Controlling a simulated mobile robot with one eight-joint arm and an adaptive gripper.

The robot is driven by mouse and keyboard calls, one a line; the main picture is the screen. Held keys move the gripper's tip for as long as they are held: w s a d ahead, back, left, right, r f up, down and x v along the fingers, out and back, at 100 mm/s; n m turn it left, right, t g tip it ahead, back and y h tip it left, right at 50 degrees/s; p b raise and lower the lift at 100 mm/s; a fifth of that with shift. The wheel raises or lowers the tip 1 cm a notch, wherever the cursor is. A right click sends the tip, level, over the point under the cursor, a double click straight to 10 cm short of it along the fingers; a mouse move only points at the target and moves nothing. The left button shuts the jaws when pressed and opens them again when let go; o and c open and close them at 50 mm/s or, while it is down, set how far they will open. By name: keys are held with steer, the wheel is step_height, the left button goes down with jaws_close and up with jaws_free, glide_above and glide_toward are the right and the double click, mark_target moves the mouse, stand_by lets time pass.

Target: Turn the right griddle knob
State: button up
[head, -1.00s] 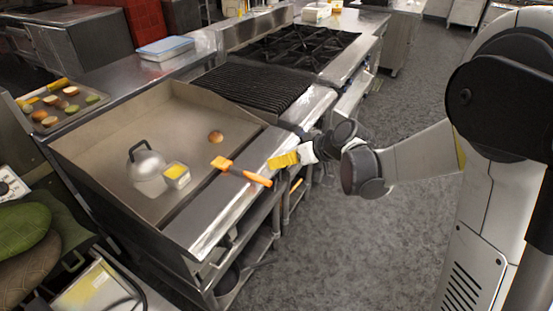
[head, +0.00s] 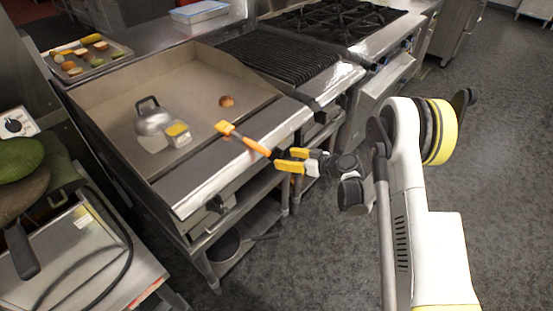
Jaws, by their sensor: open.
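The griddle (head: 185,80) stands at the middle left, with its steel front edge facing me. One dark knob (head: 216,204) shows on its front panel, toward the left end. I cannot make out a right griddle knob; the gripper and brush handle cover part of the front's right end. My gripper (head: 279,160) has yellow-tipped fingers, spread apart and empty. It points left at the right end of the griddle front, close to it. I cannot tell whether it touches anything.
An orange brush (head: 243,138) lies across the griddle's front ledge, its handle end beside my gripper. A domed lid (head: 152,120), a small yellow-filled container (head: 178,134) and a bun (head: 226,101) sit on the griddle. A grill (head: 280,58) adjoins it. The floor (head: 500,150) at right is clear.

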mark_target(275, 156)
steer(key=b+x, duration=0.1)
steer(key=x, duration=0.4)
steer(key=shift+w+a+f, duration=0.1)
steer(key=shift+w+a, duration=0.1)
steer(key=c, duration=0.9)
steer(key=m+g+y, duration=0.2)
steer(key=m, duration=0.2)
steer(key=m+g+y, duration=0.1)
steer(key=m+y, duration=0.1)
steer(key=m, duration=0.2)
steer(key=shift+s, duration=0.1)
steer(key=shift+a+m, duration=0.1)
steer(key=shift+m, duration=0.2)
